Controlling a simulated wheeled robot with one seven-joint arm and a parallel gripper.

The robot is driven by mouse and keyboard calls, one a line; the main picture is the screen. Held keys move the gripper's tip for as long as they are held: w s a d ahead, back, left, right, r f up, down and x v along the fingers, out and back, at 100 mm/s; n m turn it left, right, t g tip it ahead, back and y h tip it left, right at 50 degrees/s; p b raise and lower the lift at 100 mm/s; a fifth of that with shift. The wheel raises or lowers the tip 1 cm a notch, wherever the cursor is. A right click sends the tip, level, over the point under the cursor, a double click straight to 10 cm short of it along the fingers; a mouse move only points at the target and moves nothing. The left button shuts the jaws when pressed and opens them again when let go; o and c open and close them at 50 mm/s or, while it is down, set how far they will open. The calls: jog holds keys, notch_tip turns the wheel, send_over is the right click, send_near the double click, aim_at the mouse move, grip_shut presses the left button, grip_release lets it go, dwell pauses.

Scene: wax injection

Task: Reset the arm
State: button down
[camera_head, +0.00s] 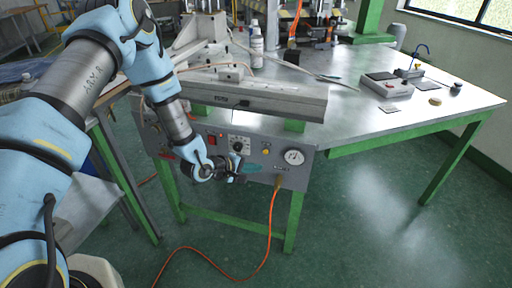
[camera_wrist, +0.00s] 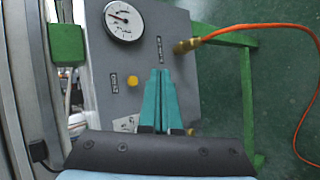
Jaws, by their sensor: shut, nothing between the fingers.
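My gripper (camera_head: 252,168) is in front of the grey control panel (camera_head: 296,176) of the wax injection machine in the head view. In the wrist view its two teal fingers (camera_wrist: 160,75) lie together, with nothing between them. They point across the panel (camera_wrist: 107,62), near a yellow button (camera_wrist: 132,80) and below the round pressure gauge (camera_wrist: 124,21). The gauge also shows in the head view (camera_head: 294,157), right of my gripper. I cannot tell whether the fingertips touch the panel. My arm (camera_head: 93,75) reaches in from the left of the head view, bent downward at the wrist.
The panel hangs at the front of a metal table (camera_head: 440,108) with green legs. An orange hose (camera_head: 271,215) runs from the panel to the floor. A scale-like device (camera_head: 387,85) and a bottle (camera_head: 256,45) stand on the table. The green floor at right is open.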

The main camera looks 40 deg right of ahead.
jog(key=shift+w, duration=0.1)
jog(key=w+a+r+m+t+y, duration=0.1)
jog(key=w+a+r+y, duration=0.1)
jog(key=w+a+r, duration=0.45)
jog(key=w+a+r+t+y, duration=0.2)
jog(key=w+a+y, duration=0.15)
jog(key=a, duration=0.65)
jog(key=w+a+r+m+t+y, duration=0.1)
jog(key=w+a+r+y, duration=0.1)
jog(key=w+a+r, duration=0.5)
jog(key=s+a+r+y, duration=0.1)
jog(key=s+a+r, duration=0.2)
jog(key=a, duration=0.4)
jog(key=s+a+r+g+y, duration=0.1)
jog(key=s+a+r, duration=0.2)
jog(key=s+a, duration=0.2)
jog(key=s+a+r+g+y, duration=0.1)
jog(key=s+a, duration=0.4)
jog(key=a, duration=0.6)
notch_tip(320, 180, up, 2)
jog(key=shift+a+r+y, duration=0.15)
jog(key=shift+r+y, duration=0.1)
jog(key=shift+y, duration=0.2)
